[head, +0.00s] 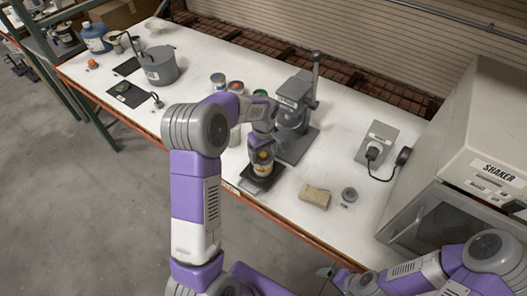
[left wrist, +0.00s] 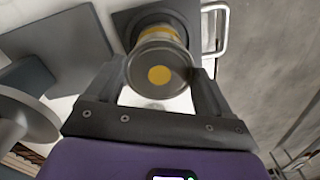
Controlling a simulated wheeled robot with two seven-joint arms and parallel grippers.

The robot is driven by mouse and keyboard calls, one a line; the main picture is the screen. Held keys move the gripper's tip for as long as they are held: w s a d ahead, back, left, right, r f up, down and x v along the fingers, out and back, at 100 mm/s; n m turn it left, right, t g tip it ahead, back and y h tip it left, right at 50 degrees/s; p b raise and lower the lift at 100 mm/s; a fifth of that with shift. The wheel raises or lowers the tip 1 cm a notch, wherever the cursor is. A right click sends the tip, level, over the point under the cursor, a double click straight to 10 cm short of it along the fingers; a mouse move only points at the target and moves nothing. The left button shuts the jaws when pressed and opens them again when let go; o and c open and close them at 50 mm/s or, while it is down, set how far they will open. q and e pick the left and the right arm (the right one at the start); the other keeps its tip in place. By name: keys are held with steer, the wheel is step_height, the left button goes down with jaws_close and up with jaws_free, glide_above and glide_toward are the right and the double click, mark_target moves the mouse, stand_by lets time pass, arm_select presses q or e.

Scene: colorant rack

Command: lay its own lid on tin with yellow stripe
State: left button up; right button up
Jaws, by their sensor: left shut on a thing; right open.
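The tin with the yellow stripe (head: 262,168) stands upright on a dark plate near the bench's front edge. Its striped side also shows in the left wrist view (left wrist: 160,32). My left gripper (head: 262,142) is directly above the tin, pointing down. It is shut on a round grey lid with a yellow dot (left wrist: 158,76). The lid overlaps the tin's top in the left wrist view, and I cannot tell whether they touch. My right gripper (head: 333,275) is open and empty, low in front of the bench and far from the tin.
A grey press with a lever (head: 293,112) stands close behind and right of the tin. Several other tins (head: 218,80) stand behind my left arm. A tan sponge (head: 315,197) and a small grey round piece (head: 349,194) lie to the right. The shaker (head: 480,160) is at far right.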

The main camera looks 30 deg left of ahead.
arm_select(q)
steer(key=o, duration=0.9)
steer(key=shift+c, duration=0.2)
steer(key=shift+r, duration=3.8)
steer(key=shift+f, duration=0.1)
